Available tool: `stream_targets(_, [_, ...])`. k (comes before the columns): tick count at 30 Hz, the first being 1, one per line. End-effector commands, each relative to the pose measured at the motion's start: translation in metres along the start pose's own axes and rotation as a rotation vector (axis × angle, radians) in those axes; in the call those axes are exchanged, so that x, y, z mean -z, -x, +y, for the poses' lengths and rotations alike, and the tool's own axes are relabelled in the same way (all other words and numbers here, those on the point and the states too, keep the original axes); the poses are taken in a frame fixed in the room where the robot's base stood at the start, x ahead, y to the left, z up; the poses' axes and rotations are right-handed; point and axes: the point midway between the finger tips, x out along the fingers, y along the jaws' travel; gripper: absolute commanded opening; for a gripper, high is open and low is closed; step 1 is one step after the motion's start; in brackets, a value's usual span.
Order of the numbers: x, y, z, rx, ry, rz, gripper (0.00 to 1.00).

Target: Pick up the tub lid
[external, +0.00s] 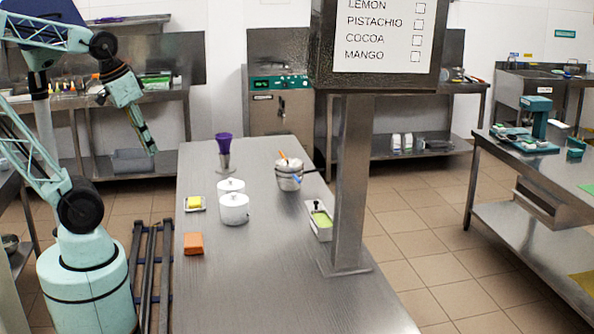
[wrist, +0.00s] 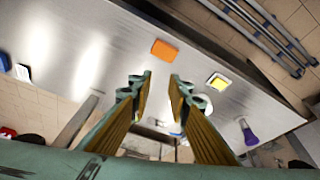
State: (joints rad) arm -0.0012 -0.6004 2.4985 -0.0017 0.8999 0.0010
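Two white lidded tubs stand on the steel table in the external view: the nearer tub (external: 234,212) and, just behind it, the farther tub (external: 230,187). Each has a white lid with a small knob; the nearer lid (external: 234,199) and farther lid (external: 230,184) both sit on their tubs. My gripper (external: 152,150) hangs left of the table, above its surface and apart from the tubs. In the wrist view my gripper (wrist: 160,82) is open, with an empty gap between its fingers.
An orange block (external: 193,243), a yellow sponge on a dish (external: 195,203) and a purple-topped holder (external: 223,146) line the table's left side. A metal pot (external: 289,180) and a tray with green contents (external: 320,221) stand right. A signpost (external: 352,190) rises from the table. The front is clear.

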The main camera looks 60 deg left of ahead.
Motion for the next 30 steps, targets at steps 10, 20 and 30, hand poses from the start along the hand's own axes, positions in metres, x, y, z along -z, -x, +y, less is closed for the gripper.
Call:
stream_targets(10, [-0.003,-0.001,0.000,0.000,-0.001,-0.002,0.26])
stream_targets(20, [-0.004,-0.002,0.000,-0.001,-0.001,-0.003,0.29])
stream_targets(30, [0.018,0.001,0.000,0.001,0.033,-0.018,0.29])
